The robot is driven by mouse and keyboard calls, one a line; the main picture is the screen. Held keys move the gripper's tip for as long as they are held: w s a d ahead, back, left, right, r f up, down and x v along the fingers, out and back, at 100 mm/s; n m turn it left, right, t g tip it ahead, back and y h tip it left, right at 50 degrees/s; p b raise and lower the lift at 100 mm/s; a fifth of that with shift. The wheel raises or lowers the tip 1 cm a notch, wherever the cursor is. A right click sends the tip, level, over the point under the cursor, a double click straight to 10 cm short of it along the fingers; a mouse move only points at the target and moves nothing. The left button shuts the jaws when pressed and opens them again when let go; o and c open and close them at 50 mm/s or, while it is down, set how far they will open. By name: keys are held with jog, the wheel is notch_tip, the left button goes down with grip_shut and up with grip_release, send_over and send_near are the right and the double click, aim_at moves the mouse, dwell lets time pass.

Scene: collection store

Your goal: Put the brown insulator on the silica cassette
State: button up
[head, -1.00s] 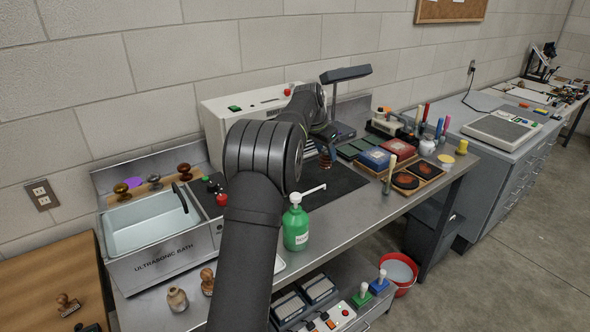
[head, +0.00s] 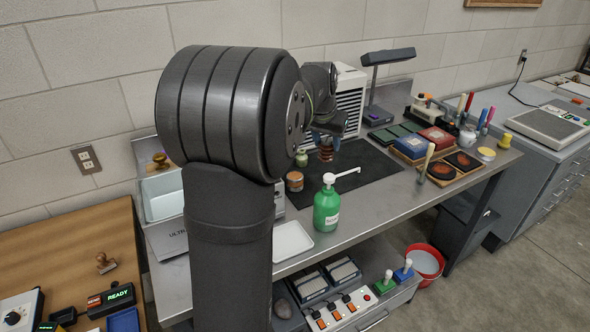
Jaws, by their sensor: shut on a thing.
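My gripper (head: 327,141) is small and partly dark against the mat, behind my large arm link. It is shut on the brown insulator (head: 326,154), a ribbed reddish-brown piece hanging upright below the fingers. The insulator shows over the black mat (head: 365,160); its height above the mat is hard to tell. Two framed cassettes with pale filling lie on the lower shelf, one at the right (head: 343,272) and one at the left (head: 311,284); either may be the silica cassette, as no label is readable.
A green pump bottle (head: 326,211) stands at the bench's front edge, beside a white tray (head: 293,241). A brown jar (head: 295,182) and a small green jar (head: 301,158) stand near the insulator. A switch strip (head: 341,309) lies in front of the cassettes. Stamp pads (head: 410,147) fill the right.

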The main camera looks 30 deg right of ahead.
jog(key=shift+w+a+f, duration=0.75)
jog(key=shift+w+f, duration=0.85)
jog(key=shift+f, duration=0.15)
jog(key=shift+w+a+f, duration=0.7)
jog(key=shift+w+f, duration=0.9)
jog(key=shift+f, duration=0.15)
jog(key=shift+w+a+f, duration=0.75)
jog(key=shift+w+f, duration=0.85)
jog(key=shift+f, duration=0.15)
jog(key=o, duration=1)
jog(key=shift+f, duration=0.15)
jog(key=shift+o, duration=0.2)
jog(key=v, duration=1.2)
jog(key=shift+r, duration=0.2)
jog(key=shift+d, duration=0.1)
